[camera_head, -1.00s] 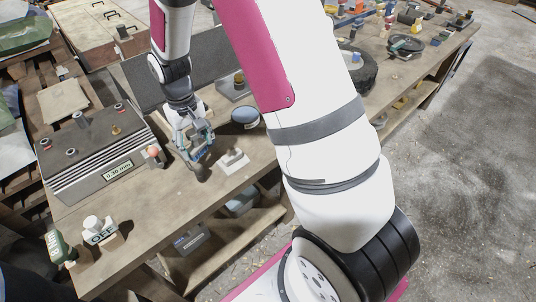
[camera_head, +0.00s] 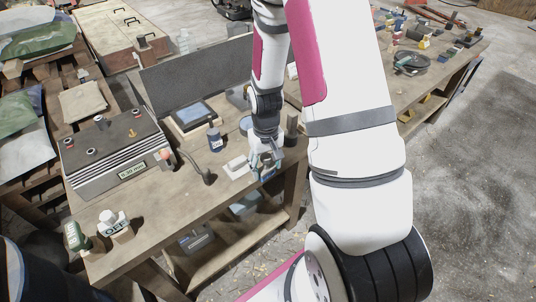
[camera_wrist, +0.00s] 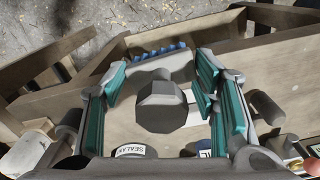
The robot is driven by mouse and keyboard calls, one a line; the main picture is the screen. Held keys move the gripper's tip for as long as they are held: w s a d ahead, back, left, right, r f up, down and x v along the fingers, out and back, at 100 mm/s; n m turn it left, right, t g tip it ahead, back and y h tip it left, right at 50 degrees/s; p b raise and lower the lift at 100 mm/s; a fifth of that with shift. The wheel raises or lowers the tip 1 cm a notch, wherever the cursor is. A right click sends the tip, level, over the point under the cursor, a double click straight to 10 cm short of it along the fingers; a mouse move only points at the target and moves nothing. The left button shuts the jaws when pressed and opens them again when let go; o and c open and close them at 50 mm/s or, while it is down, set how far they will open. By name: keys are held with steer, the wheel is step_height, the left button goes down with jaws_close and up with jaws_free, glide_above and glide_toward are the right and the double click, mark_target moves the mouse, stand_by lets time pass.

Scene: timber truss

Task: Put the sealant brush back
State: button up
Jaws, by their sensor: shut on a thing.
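My gripper (camera_head: 266,170) is low over the front right part of the workbench, to the right of a small white block (camera_head: 237,167). In the wrist view its teal-padded fingers (camera_wrist: 155,95) stand either side of the sealant brush (camera_wrist: 160,108). The brush has a grey eight-sided handle, seen end-on, a wide grey head and a row of blue bristles (camera_wrist: 160,50). The gripper is shut on it. A container labelled SEALANT (camera_wrist: 130,151) shows at the wrist view's lower edge. Whether the brush touches the bench is hidden.
A dark bottle (camera_head: 215,139) and a tablet (camera_head: 194,117) stand left of my gripper. A dark upright cylinder (camera_head: 291,130) stands close on the right. The front bench strip is mostly clear.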

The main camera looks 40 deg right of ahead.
steer(key=s+d, duration=0.2)
steer(key=s, duration=0.2)
steer(key=shift+m, duration=0.4)
steer(key=w+d, duration=0.1)
steer(key=w, duration=0.3)
steer(key=w+d+f, duration=0.1)
steer(key=w+d, duration=0.1)
steer(key=w, duration=0.3)
steer(key=w+d+f+p, duration=0.1)
steer(key=w+d, duration=0.1)
steer(key=w, duration=0.3)
steer(key=shift+w+d, duration=0.25)
steer(key=shift+f+p, duration=0.35)
steer(key=shift+f, duration=1.35)
steer(key=shift+f, duration=0.1)
steer(key=o, duration=1.1)
